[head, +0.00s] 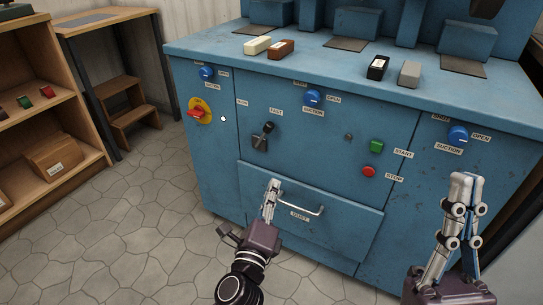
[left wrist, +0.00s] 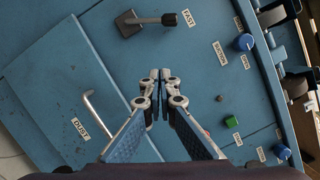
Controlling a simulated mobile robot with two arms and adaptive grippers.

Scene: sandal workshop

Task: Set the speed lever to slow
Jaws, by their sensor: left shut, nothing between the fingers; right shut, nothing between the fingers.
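The black speed lever (head: 262,137) is on the blue machine's front panel. Its handle tilts up and right, toward the FAST label (head: 276,111). A small label (head: 242,102) up and left of it is too small to read surely. In the left wrist view the lever (left wrist: 150,20) lies at the top, its handle toward the FAST label (left wrist: 188,18). My left gripper (head: 273,186) is shut and empty, below the lever in the head view and apart from it. Its fingertips (left wrist: 155,76) show in the wrist view. My right gripper (head: 466,178) is shut and empty, at the right.
A drawer handle (head: 308,212) marked DUST sits close to my left gripper. A green START button (head: 376,146) and red STOP button (head: 369,171) are right of the lever. Blue suction knobs (head: 313,97) and a red switch on a yellow plate (head: 198,111) are also on the panel.

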